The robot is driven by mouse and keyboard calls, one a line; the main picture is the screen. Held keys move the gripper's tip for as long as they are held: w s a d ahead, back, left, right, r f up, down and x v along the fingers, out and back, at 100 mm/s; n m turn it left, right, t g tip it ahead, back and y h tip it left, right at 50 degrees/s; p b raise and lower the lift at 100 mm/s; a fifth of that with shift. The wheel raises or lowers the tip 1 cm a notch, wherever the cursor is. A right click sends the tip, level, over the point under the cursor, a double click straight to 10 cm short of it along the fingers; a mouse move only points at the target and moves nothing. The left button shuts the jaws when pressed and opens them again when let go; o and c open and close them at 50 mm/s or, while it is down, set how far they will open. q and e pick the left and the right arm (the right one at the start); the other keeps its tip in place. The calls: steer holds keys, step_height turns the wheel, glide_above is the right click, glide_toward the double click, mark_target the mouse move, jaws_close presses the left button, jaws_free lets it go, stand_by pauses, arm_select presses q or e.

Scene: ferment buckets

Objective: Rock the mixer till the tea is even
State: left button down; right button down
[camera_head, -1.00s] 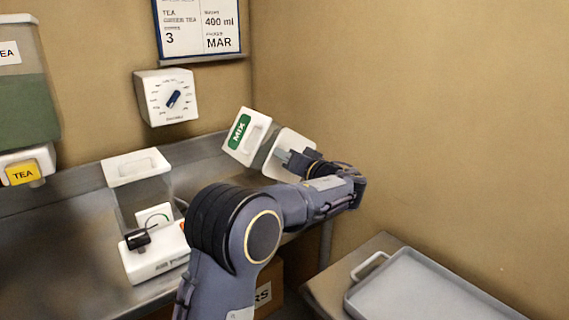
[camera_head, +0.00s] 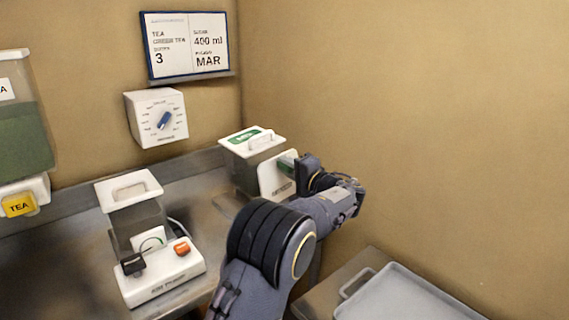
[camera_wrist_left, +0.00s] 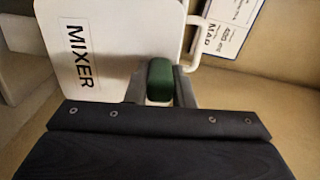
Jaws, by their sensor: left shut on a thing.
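The mixer (camera_head: 254,142) is a clear box with a white lid and a green label, on the steel counter at the back. It stands about upright; I cannot tell if it touches the counter. Its contents are too dim to judge. My left gripper (camera_head: 291,166) is at its right side, shut on the green grip of the mixer. In the left wrist view the green grip (camera_wrist_left: 160,78) sits between the fingers, beside the white plate marked MIXER (camera_wrist_left: 105,40). My right gripper is not in view.
A scale-like device (camera_head: 165,272) with a black knob and orange button stands left of my arm, with a white-lidded clear container (camera_head: 130,187). A tea dispenser (camera_head: 22,140) is far left. A dial box (camera_head: 157,118) and sign (camera_head: 186,45) hang behind. A grey tray (camera_head: 405,300) lies lower right.

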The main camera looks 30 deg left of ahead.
arm_select(q)
steer(key=shift+w+d+m+p, duration=0.15)
steer(key=shift+w+m+p, duration=0.15)
steer(key=shift+m, duration=0.2)
steer(key=c, duration=1.2)
jaws_free()
steer(key=shift+c, duration=0.2)
steer(key=b+v, duration=0.1)
steer(key=v, duration=0.7)
